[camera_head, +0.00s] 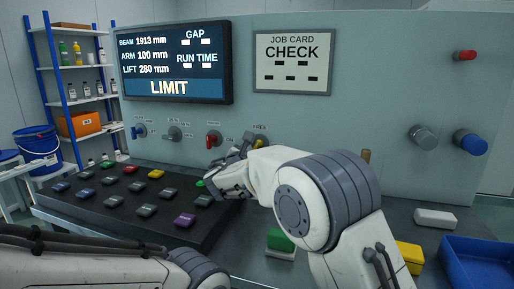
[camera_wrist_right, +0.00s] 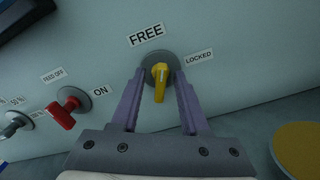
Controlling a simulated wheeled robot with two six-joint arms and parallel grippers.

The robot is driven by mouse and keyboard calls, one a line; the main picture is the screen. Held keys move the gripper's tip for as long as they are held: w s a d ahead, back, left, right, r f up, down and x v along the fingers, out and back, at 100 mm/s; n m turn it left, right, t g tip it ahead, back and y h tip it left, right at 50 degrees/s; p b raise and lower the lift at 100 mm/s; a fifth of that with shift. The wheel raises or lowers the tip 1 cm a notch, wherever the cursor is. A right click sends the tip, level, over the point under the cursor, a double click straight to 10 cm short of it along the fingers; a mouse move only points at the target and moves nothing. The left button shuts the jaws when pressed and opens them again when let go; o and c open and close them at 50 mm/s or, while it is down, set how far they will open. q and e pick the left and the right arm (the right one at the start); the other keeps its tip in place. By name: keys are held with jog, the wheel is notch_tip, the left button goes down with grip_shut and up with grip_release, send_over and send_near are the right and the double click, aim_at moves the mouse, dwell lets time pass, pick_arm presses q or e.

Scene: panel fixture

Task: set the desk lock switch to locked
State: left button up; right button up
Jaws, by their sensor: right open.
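The desk lock switch is a yellow lever knob (camera_wrist_right: 160,82) on a round grey base in the right wrist view, between a FREE label (camera_wrist_right: 147,34) and a LOCKED label (camera_wrist_right: 199,57). Its handle lies roughly upright in that picture; which label it is set to is hard to tell. In the head view the yellow knob (camera_head: 261,142) is partly hidden behind my right gripper (camera_head: 246,145). My right gripper's fingers (camera_wrist_right: 158,78) are open, one on each side of the knob, with gaps visible. My left arm shows at the lower left, but its gripper is out of view.
A red switch (camera_head: 213,139) stands left of the yellow one on the panel. A button desk (camera_head: 120,222) with several coloured buttons lies below. A blue tray (camera_head: 452,262), yellow block (camera_head: 410,257) and white block (camera_head: 435,218) sit at the right.

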jog(key=shift+w+d, duration=0.2)
jog(key=shift+w, duration=0.25)
grip_shut()
jog(key=shift+f+b, duration=0.15)
jog(key=shift+b, duration=0.4)
jog(key=m+b, duration=0.3)
jog(key=b, duration=0.1)
jog(key=m+b, duration=0.3)
jog(key=b, duration=0.1)
jog(key=m+b, duration=0.3)
jog(key=b, duration=0.2)
jog(key=shift+s+d+f, duration=0.1)
jog(key=shift+f, duration=0.25)
jog(key=shift+r+m+b, duration=0.1)
jog(key=shift+m+b, duration=1.4)
jog(key=shift+m, duration=0.4)
